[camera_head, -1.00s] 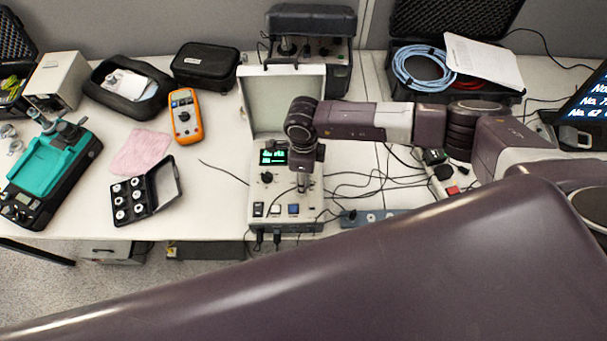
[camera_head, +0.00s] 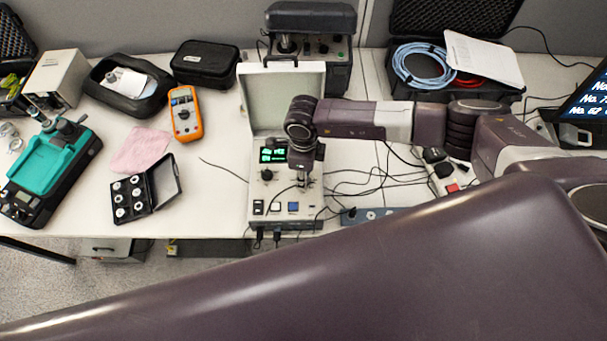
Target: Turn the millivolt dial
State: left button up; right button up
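The calibrator unit (camera_head: 258,222) stands at the table's middle with its pale lid (camera_head: 284,88) open. It has a green-lit display (camera_head: 266,155), partly covered by my gripper, and a black dial (camera_head: 267,175) on its left side. The labels are too small to read, so I cannot tell which control is the millivolt dial. My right gripper (camera_head: 303,184) points down over the panel's right half, to the right of the black dial. Its fingertips look close together at the panel, hiding what lies under them. I cannot tell whether they grip a knob. My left gripper is out of view.
Cables (camera_head: 350,185) spread right of the unit, near a power strip (camera_head: 372,216). An orange multimeter (camera_head: 185,114), a pink cloth (camera_head: 141,149) and an open black case of round parts (camera_head: 146,190) lie to the left. Bare table shows between the case and the unit.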

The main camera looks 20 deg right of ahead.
jog(key=m+b, duration=0.1)
jog(key=m, duration=0.2)
jog(key=shift+m+b, duration=0.3)
jog(key=shift+b, duration=0.05)
jog(key=m+b, duration=0.1)
jog(key=m, duration=0.3)
jog(key=shift+m+b, duration=0.3)
jog(key=shift+b, duration=0.1)
jog(key=m+b, duration=0.1)
jog(key=m, duration=0.3)
jog(key=shift+m, duration=0.3)
jog(key=m+b, duration=0.1)
jog(key=m, duration=0.2)
jog(key=shift+w+m, duration=0.1)
jog(key=shift+m, duration=0.2)
jog(key=m, duration=0.3)
jog(key=shift+r+m, duration=0.1)
jog(key=shift+m, duration=0.2)
jog(key=m, duration=0.3)
jog(key=shift+m, duration=0.3)
jog(key=m, duration=0.3)
jog(key=shift+m, duration=0.3)
jog(key=shift+m+p, duration=0.7)
jog(key=shift+m, duration=1.6)
